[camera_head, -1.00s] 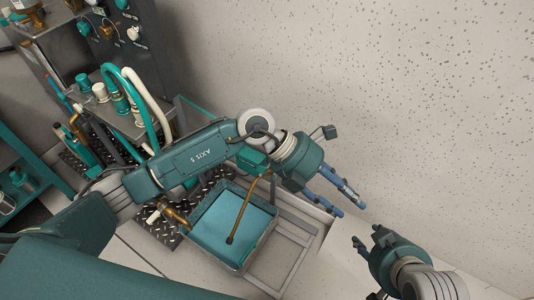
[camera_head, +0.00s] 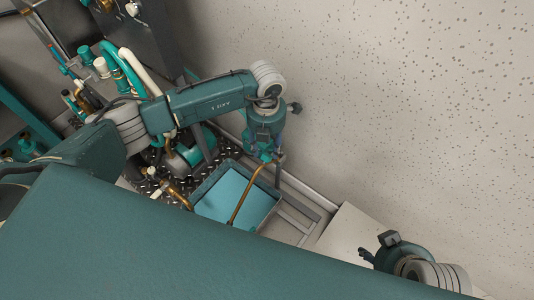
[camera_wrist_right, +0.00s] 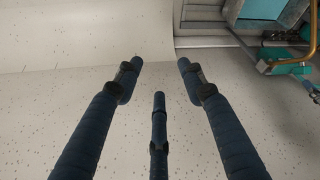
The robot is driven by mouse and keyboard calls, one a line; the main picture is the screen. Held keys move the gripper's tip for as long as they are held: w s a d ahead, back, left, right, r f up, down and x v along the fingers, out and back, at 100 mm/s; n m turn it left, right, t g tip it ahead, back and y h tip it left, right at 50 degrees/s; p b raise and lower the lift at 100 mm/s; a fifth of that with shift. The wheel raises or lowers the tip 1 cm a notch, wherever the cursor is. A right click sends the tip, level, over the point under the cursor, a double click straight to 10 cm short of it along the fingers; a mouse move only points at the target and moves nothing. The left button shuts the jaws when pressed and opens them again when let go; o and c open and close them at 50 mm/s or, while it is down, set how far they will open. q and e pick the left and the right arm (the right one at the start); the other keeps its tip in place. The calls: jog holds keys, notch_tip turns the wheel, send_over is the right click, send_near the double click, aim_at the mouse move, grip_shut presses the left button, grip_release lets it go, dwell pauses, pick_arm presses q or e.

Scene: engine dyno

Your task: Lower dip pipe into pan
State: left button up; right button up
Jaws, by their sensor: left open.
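The dip pipe (camera_head: 246,196) is a thin copper-coloured tube slanting across the pan, with a teal piece at its upper end. Whether its lower end touches the pan floor cannot be told. The pan (camera_head: 269,211) is a teal rectangular tray with light blue inside; its near edge is partly hidden. My left gripper (camera_head: 277,146) is open, pointing down beside the pipe's upper end; its fingers are mostly hidden. My right gripper (camera_head: 364,256) is at the lower right, away from the pan. In the right wrist view its fingers (camera_wrist_right: 157,75) are spread and empty; pipe (camera_wrist_right: 313,35) and pan show top right.
A grey metal frame (camera_head: 297,222) stands beside the pan. A brass valve (camera_head: 172,192) juts in at the pan's left. Hoses (camera_head: 128,65) and fittings crowd the upper left. The speckled pale surface at right is clear.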

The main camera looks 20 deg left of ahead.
aim_at(267, 156)
pick_arm(q)
notch_tip(267, 156, down, 4)
jog(key=shift+r+b, duration=0.15)
jog(key=shift+b, duration=0.25)
jog(key=shift+f, duration=0.35)
pick_arm(e)
jog(key=w+a+r+t, duration=0.2)
jog(key=w+t, duration=0.1)
jog(key=w, duration=0.4)
jog(key=shift+r+y, duration=0.3)
jog(key=shift+y, duration=0.1)
pick_arm(q)
jog(key=shift+d, duration=0.1)
grip_shut()
pick_arm(e)
jog(key=shift+a, duration=0.1)
